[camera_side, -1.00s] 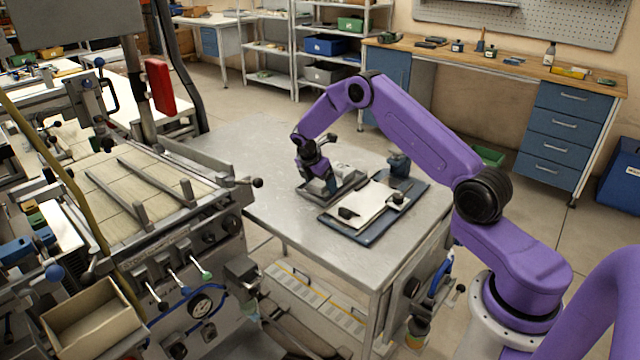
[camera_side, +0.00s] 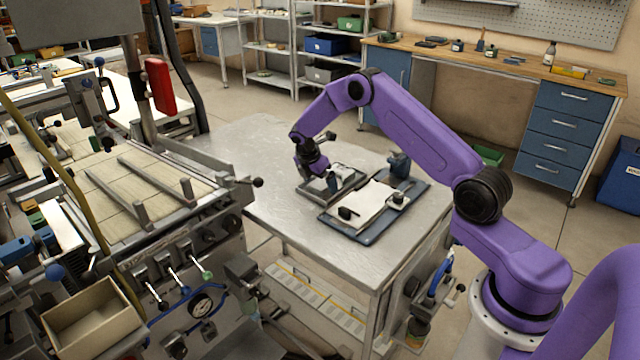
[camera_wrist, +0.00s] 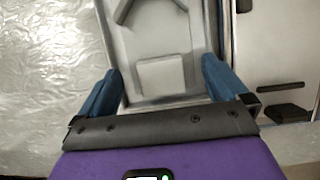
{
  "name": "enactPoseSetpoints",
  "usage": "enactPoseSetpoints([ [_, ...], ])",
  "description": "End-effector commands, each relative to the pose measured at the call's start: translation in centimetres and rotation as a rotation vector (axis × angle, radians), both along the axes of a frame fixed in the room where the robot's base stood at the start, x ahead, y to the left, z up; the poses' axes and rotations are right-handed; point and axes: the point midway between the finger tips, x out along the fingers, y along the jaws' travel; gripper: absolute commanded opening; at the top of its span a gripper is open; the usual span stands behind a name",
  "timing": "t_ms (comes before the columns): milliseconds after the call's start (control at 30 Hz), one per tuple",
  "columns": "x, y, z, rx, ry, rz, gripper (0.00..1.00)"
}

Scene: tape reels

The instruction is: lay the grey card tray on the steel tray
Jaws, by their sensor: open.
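My gripper (camera_wrist: 160,88) is open, pointing down, with its two blue fingers apart. A grey tray (camera_wrist: 180,45) with a raised rim lies below and between them in the wrist view. A pale square (camera_wrist: 160,75) and a bent grey bar (camera_wrist: 125,10) show inside its rim. In the side view this stack (camera_side: 313,190) sits on the metal table under my gripper (camera_side: 318,178). I cannot tell clearly where the card tray ends and the steel tray begins. My gripper hides part of it. Contact between fingers and tray is not clear.
A dark blue board (camera_side: 345,232) with a white sheet (camera_side: 368,205) and dark clamps lies close on the right. A small dark blue fixture (camera_side: 399,165) stands behind it. The metal table (camera_side: 270,200) is bare on the left. A large machine (camera_side: 150,200) stands farther left.

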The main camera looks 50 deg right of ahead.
Motion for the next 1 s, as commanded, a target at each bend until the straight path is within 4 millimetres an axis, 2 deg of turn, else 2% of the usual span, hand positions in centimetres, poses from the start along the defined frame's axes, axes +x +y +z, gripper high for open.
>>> enactPoseSetpoints([
  [200, 0.1, 1.7, 4.2, 0.0, -0.005, 0.002, 1.0],
  [400, 0.0, 3.2, 7.5, 0.0, -0.002, 0.002, 1.0],
  [600, -0.1, 3.9, 9.4, -0.001, 0.0, 0.001, 1.0],
  [833, -0.1, 4.4, 10.0, 0.001, -0.002, 0.001, 1.0],
  [933, -0.5, 5.8, 10.6, 0.012, -0.016, -0.005, 1.0],
  [1000, -1.2, 7.8, 11.5, 0.029, -0.037, -0.016, 1.0],
])
